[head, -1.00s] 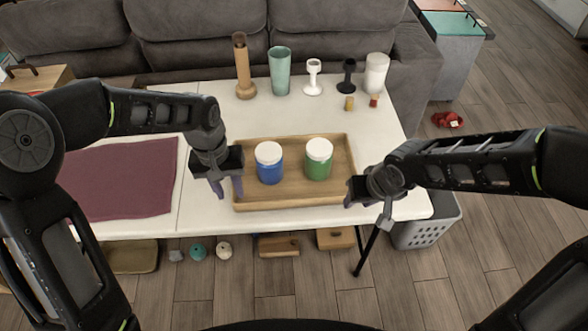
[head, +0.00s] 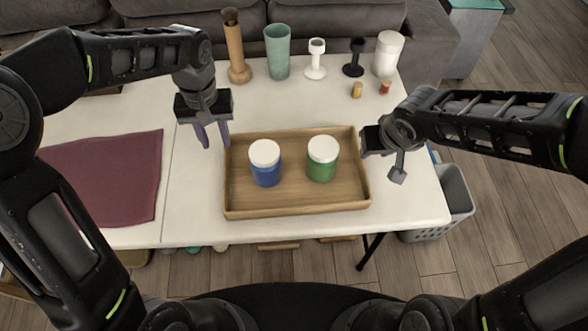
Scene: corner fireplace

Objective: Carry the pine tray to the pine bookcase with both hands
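The pine tray (head: 296,211) lies flat on the white folding table. A blue jar (head: 266,172) and a green jar (head: 322,168), both with white lids, stand upright in it. My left gripper (head: 213,136) is at the tray's back left corner, fingers pointing down and spread apart, with nothing seen between them. Whether its right finger touches the tray is unclear. My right gripper (head: 366,141) is by the tray's right wall, near the back right corner. Its fingers are mostly hidden, so its opening and any contact are unclear. I see no pine bookcase.
The table (head: 200,215) also bears a maroon cloth (head: 105,180) at left. Along its back stand a wooden vase (head: 235,48), a teal cup (head: 278,52), white and black goblets, and a white cup (head: 388,54). A grey sofa is behind; a grey basket (head: 452,195) stands at right.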

